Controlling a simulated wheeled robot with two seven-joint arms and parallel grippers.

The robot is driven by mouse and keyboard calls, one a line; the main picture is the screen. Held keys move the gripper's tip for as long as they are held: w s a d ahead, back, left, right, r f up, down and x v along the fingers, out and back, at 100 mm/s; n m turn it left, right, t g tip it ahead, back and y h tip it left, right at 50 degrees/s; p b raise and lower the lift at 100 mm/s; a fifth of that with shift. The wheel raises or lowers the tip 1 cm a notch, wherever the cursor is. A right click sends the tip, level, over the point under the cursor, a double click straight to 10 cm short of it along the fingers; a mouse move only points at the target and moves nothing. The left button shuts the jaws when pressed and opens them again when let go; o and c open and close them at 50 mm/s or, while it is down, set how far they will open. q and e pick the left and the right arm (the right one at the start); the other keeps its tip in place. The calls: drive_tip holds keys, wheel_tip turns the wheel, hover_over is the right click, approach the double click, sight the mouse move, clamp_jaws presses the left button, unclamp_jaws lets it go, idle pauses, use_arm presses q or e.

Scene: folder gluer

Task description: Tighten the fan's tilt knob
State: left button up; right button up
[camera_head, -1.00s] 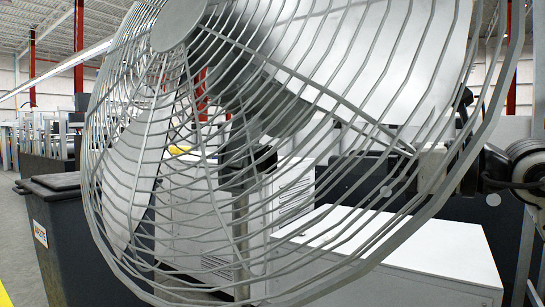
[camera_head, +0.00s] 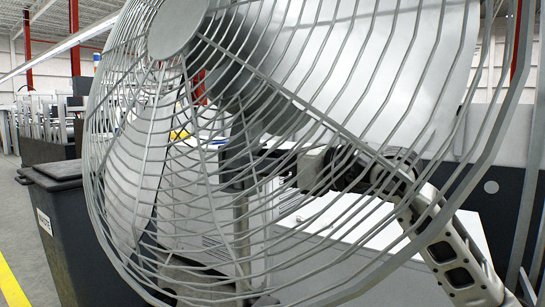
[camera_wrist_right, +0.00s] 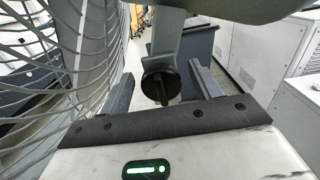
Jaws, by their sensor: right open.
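The large grey fan (camera_head: 175,30) fills the head view, its wire cage in front of most things. In the right wrist view, the black tilt knob (camera_wrist_right: 161,82) with a raised grip bar sits below the fan's grey bracket (camera_wrist_right: 166,35). My right gripper (camera_wrist_right: 162,84) is open, one finger on each side of the knob, with visible gaps. In the head view, my right gripper (camera_head: 268,168) is behind the cage near the top of the fan's post (camera_head: 241,225); the cage partly covers it, and I cannot make out the knob there. My left gripper is not in view.
The fan cage (camera_wrist_right: 95,50) stands close along the left of my right gripper. A dark bin (camera_head: 62,225) stands left of the fan. White cabinets (camera_wrist_right: 285,45) line the right of the wrist view. A white box-like top (camera_head: 340,215) lies below my right arm.

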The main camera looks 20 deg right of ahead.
drive_tip(key=c, duration=0.9)
